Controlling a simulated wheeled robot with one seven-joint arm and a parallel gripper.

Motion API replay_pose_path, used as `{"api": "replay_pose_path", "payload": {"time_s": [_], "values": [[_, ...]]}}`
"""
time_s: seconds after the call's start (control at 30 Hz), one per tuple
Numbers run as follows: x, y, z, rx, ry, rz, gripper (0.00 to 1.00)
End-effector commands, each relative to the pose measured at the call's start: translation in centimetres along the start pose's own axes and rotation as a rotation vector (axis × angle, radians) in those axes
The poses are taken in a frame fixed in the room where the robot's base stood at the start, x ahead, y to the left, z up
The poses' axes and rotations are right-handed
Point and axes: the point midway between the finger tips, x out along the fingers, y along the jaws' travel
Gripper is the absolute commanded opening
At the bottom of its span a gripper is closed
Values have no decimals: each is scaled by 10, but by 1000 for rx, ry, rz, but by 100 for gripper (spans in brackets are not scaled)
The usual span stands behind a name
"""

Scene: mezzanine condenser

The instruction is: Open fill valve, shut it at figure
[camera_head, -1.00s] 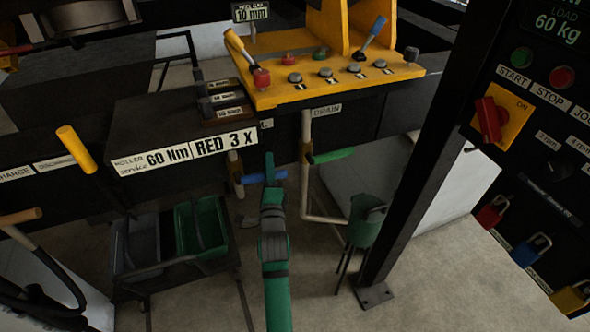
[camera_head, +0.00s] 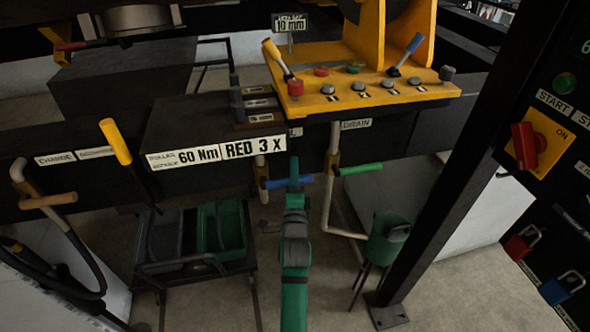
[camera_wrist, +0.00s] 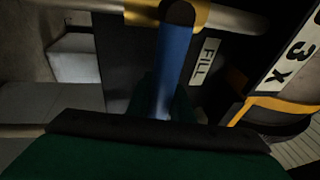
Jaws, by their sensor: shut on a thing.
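The fill valve has a blue lever (camera_head: 278,183) on a pipe with a brass-coloured body (camera_head: 261,172), below the black bench front. In the wrist view the blue lever (camera_wrist: 174,62) runs from the brass body (camera_wrist: 180,14) down into my gripper, beside a FILL label (camera_wrist: 206,61). My gripper (camera_head: 294,180) is at the lever's right part in the head view and is shut on it. The lever looks roughly crosswise to its upright pipe in the head view. No fill figure is readable.
A green drain lever (camera_head: 358,169) sits close to the right of my gripper, under a DRAIN label (camera_head: 356,125). A green bucket on legs (camera_head: 387,238), a dark post (camera_head: 440,170) and a trolley with bins (camera_head: 220,228) stand nearby. The yellow control panel (camera_head: 345,95) is above.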

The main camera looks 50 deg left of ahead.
Motion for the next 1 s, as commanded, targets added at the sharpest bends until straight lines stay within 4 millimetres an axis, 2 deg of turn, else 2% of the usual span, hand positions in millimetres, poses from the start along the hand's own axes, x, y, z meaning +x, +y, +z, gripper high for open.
{"api": "replay_pose_path", "payload": {"time_s": [0.03, 0.1, 0.4, 0.53, 1.0], "values": [[1, -4, -4, -6, 6, -8, 25], [1, -4, -4, -5, 5, -7, 39], [0, -2, -2, -2, 3, -4, 39], [-8, -1, -2, 0, 3, -2, 39], [-78, -1, -4, 1, 5, -3, 39]]}}
